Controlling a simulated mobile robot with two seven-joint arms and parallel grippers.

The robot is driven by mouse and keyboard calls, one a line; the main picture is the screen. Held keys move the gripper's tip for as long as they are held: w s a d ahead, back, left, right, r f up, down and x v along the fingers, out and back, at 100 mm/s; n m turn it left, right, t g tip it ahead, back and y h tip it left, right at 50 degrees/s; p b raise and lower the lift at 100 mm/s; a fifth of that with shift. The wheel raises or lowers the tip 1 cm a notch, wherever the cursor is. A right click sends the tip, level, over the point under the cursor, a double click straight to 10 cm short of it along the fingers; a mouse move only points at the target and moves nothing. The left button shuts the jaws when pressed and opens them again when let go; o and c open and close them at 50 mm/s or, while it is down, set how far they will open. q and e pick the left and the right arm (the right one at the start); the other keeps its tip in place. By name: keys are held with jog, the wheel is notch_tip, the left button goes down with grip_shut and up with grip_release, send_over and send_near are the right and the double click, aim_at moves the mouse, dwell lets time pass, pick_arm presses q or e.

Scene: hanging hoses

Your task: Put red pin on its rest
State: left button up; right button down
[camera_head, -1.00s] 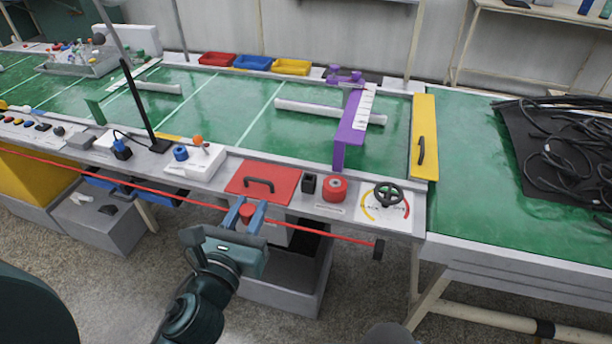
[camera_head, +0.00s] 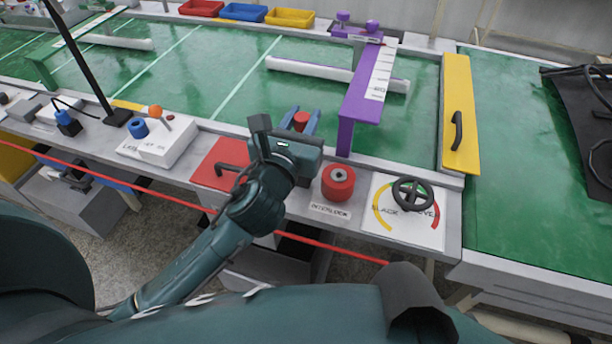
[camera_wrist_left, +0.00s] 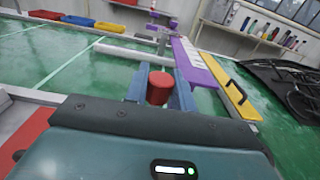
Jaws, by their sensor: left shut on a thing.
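The red pin (camera_head: 301,119) is a short red cylinder held between the blue fingers of my left gripper (camera_head: 300,122). The gripper is shut on it, above the bench's near edge and pointing toward the green surface. In the left wrist view the pin (camera_wrist_left: 159,88) stands between the two fingers (camera_wrist_left: 158,95). A red round block (camera_head: 338,183) with a grey top and a dark centre sits right of the gripper, behind a label reading INTERLOCK. I cannot tell whether it is the pin's rest. My right gripper is not in view.
The purple bridge (camera_head: 361,105) stands just right of the held pin. A black handwheel (camera_head: 413,194) is further right. A red panel with a handle (camera_head: 214,165) lies left of the gripper. A red line (camera_head: 171,198) runs along the front.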

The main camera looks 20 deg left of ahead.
pick_arm(q)
notch_tip(320, 180, down, 5)
jog(key=shift+b, duration=0.9)
notch_tip(320, 180, down, 4)
jog(key=shift+f+b, duration=0.1)
jog(key=shift+b, duration=0.95)
jog(key=shift+f, duration=0.25)
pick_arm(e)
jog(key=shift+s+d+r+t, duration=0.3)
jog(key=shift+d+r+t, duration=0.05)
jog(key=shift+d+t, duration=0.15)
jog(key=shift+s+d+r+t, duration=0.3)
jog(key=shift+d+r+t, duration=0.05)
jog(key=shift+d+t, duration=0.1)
pick_arm(q)
jog(key=shift+f, duration=0.3)
jog(key=o, duration=1)
